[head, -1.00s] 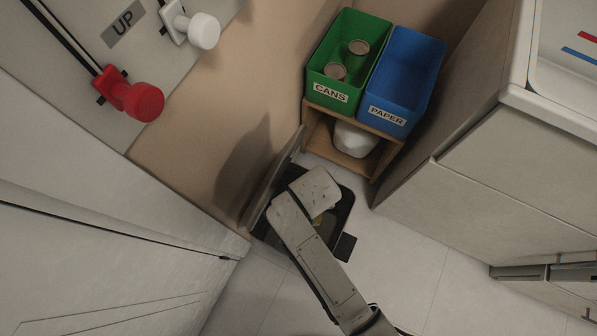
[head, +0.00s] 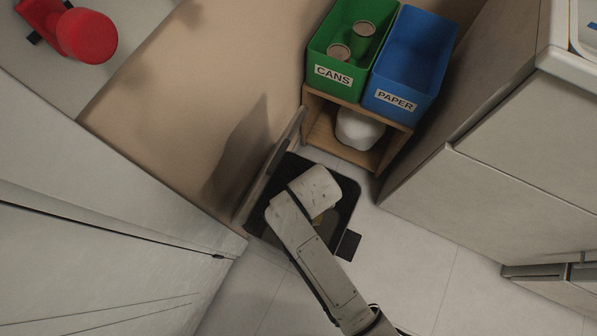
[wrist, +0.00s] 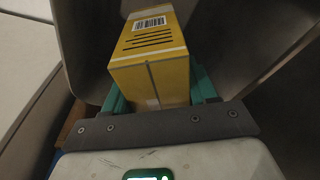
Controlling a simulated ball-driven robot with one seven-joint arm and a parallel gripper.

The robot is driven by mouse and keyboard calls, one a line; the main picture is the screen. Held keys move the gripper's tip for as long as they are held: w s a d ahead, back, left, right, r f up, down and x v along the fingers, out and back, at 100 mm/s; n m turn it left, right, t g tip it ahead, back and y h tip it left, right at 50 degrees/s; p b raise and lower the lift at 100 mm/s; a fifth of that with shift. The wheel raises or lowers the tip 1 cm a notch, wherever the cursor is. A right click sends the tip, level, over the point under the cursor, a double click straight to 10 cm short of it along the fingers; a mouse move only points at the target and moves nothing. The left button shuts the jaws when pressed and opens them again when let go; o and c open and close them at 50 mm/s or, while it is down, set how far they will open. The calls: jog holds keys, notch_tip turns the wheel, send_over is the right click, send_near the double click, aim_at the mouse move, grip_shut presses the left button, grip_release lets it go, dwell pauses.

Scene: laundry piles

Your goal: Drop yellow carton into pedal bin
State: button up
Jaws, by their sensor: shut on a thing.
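The yellow carton (wrist: 154,62) fills the middle of the wrist view, with a barcode and dark lines on one face. My gripper (wrist: 158,88) is shut on it, a green finger on each side. My arm's end is over the bin's opening; how deep the carton sits cannot be told.
A wooden shelf (head: 335,147) behind the bin bears a green CANS box (head: 333,75) with two cans and an empty blue PAPER box (head: 394,97). White cabinets stand at left and right. Pale floor (head: 405,245) is clear right of the bin.

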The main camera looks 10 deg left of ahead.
jog(key=o, duration=1.1)
jog(key=shift+r, duration=0.1)
jog(key=r+p, duration=0.1)
jog(key=r, duration=0.2)
jog(key=s+r+p, duration=0.1)
jog(key=r+p, duration=0.1)
jog(key=r, duration=0.2)
jog(key=r+p, duration=0.1)
jog(key=r, duration=0.2)
jog(key=shift+s+d+r, duration=0.15)
jog(key=shift+s+r, duration=0.1)
jog(key=shift+s, duration=0.05)
jog(key=shift+d, duration=0.1)
